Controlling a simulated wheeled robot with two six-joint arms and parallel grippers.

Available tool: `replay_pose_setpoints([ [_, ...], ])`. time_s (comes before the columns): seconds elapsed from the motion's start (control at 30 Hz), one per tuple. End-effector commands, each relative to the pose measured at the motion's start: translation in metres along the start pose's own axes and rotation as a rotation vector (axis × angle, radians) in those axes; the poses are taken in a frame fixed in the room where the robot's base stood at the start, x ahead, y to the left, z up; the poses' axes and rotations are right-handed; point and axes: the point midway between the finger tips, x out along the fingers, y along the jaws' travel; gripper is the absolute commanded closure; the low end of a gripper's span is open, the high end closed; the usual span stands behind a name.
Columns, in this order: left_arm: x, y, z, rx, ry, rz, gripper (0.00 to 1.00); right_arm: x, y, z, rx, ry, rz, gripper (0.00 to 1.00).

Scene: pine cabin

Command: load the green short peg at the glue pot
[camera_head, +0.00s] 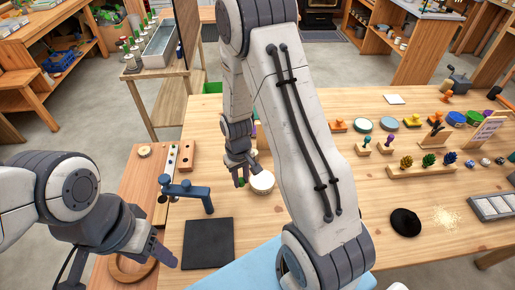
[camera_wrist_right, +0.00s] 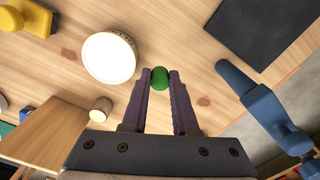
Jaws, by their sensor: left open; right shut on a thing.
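My right gripper (camera_head: 240,178) is shut on the green short peg (camera_wrist_right: 159,78). Its rounded green end shows between the fingertips in the right wrist view; the rest is hidden by the fingers. A round pot with a white top (camera_head: 262,182), which I take as the glue pot, stands on the table just right of the right gripper. In the right wrist view the pot (camera_wrist_right: 109,58) is left of the fingertips, apart from the peg. My left gripper (camera_head: 163,252) is open and empty at the lower left, near a round wooden dish (camera_head: 134,270).
A blue clamp-like fixture (camera_head: 188,192) stands left of the right gripper, behind a dark square mat (camera_head: 208,243). A wooden strip with holes (camera_head: 187,155) lies farther back. Stamps, lids and a black round pad (camera_head: 405,222) occupy the table's right side.

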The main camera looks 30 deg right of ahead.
Motion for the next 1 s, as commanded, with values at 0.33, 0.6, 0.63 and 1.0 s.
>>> replay_pose_setpoints([
  [0.33, -0.03, 0.002, -0.002, -0.001, 0.001, 0.0, 0.43, -0.035, 0.086, 0.006, 0.0, -0.001, 0.0, 1.0],
  [0.6, -0.012, 0.001, -0.001, 0.0, 0.0, 0.0, 0.43, -0.015, 0.086, 0.006, -0.004, -0.001, 0.0, 1.0],
  [0.63, -0.009, 0.001, 0.0, 0.0, 0.0, 0.0, 0.43, -0.012, 0.086, 0.006, -0.004, -0.001, 0.0, 1.0],
  [1.0, 0.022, -0.002, 0.001, 0.0, 0.0, 0.0, 0.43, 0.023, 0.084, 0.005, -0.006, 0.0, 0.0, 1.0],
])
